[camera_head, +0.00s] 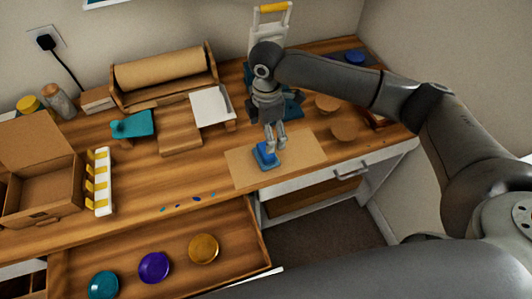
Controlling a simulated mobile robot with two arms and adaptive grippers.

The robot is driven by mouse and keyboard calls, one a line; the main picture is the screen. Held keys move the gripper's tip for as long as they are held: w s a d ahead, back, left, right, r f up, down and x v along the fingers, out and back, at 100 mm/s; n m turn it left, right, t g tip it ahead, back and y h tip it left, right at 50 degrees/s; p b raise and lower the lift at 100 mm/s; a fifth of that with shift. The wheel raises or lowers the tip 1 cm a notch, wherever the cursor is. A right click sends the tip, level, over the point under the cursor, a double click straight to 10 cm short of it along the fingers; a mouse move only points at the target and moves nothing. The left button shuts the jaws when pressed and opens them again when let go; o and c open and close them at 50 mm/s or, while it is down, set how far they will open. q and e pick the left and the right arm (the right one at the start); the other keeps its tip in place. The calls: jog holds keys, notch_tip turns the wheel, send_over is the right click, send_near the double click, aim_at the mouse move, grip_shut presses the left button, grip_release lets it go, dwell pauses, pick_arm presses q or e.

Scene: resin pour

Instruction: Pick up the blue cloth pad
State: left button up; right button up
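The blue cloth pad (264,158) appears as a small, thick blue block on a tan sheet near the table's front edge. My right gripper (275,143) points down over the pad's back right side. Its two fingers show with a narrow gap between them, and the fingertips overlap the pad's edge in this view. I cannot tell whether they touch or hold the pad. The pad appears to rest on the sheet. My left gripper is not in view.
The tan sheet (305,150) lies around the pad. An open drawer (225,232) with several colored discs juts out at the front. An open cardboard box (45,193) and a white rack (102,205) stand left. A paper roll (165,70) sits behind.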

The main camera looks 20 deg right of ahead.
aim_at(266, 162)
notch_tip(266, 162, down, 4)
jog(key=shift+r, duration=0.25)
jog(key=shift+a+f+p, duration=0.15)
jog(key=shift+f+p, duration=0.7)
jog(key=shift+f, duration=1.85)
jog(key=c, duration=1.1)
